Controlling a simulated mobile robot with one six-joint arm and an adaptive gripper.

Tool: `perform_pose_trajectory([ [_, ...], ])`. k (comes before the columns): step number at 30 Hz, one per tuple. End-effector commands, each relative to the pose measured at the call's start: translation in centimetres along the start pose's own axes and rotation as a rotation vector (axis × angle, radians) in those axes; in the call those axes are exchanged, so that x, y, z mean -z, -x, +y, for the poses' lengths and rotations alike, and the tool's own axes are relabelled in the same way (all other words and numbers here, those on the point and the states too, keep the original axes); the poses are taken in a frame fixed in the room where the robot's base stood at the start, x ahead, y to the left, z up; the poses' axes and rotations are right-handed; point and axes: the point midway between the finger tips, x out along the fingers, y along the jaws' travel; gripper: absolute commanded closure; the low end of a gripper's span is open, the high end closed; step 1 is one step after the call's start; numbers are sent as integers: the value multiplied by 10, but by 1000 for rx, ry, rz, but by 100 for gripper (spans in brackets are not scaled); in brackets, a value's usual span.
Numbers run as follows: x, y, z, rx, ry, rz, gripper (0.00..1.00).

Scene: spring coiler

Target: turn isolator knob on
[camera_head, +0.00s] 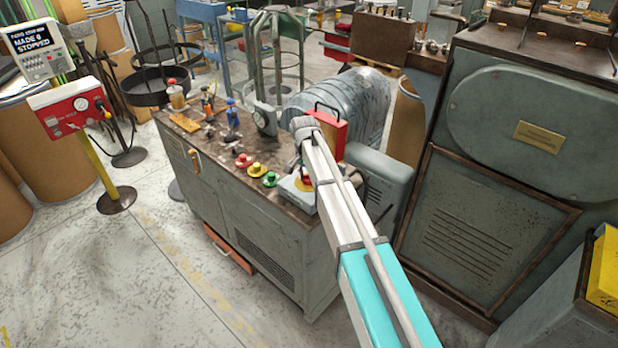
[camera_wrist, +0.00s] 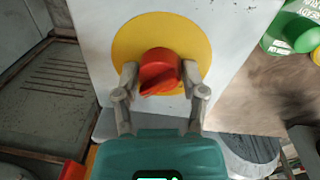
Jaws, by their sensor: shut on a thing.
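The isolator knob (camera_wrist: 160,72) is red and sits on a round yellow plate (camera_wrist: 140,35) on a pale box face (camera_wrist: 225,25) in the wrist view. Its grip bar lies slanted, from lower left to upper right. My gripper (camera_wrist: 160,77) has one finger on each side of the knob and is shut on it. In the head view, part of the yellow plate (camera_head: 304,184) shows beside my arm on the bench's right end. My arm hides most of the knob and gripper there.
Green, yellow and red buttons (camera_head: 257,169) stand left of the isolator on the bench top. A red frame (camera_head: 330,125) and a grey coiled drum (camera_head: 350,100) are behind my arm. A large grey cabinet (camera_head: 470,220) stands to the right. Open floor lies in front.

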Motion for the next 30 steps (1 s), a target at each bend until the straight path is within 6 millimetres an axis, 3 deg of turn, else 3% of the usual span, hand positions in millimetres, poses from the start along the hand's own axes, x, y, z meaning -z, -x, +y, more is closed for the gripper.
perform_pose_trajectory([
  [8, 2, 0, -1, 1, -2, 3, 93],
  [9, 2, 0, -1, 1, -2, 3, 44],
  [15, 1, 0, 0, 0, -1, 2, 10],
  [30, 1, 0, 0, -1, 0, 1, 10],
])
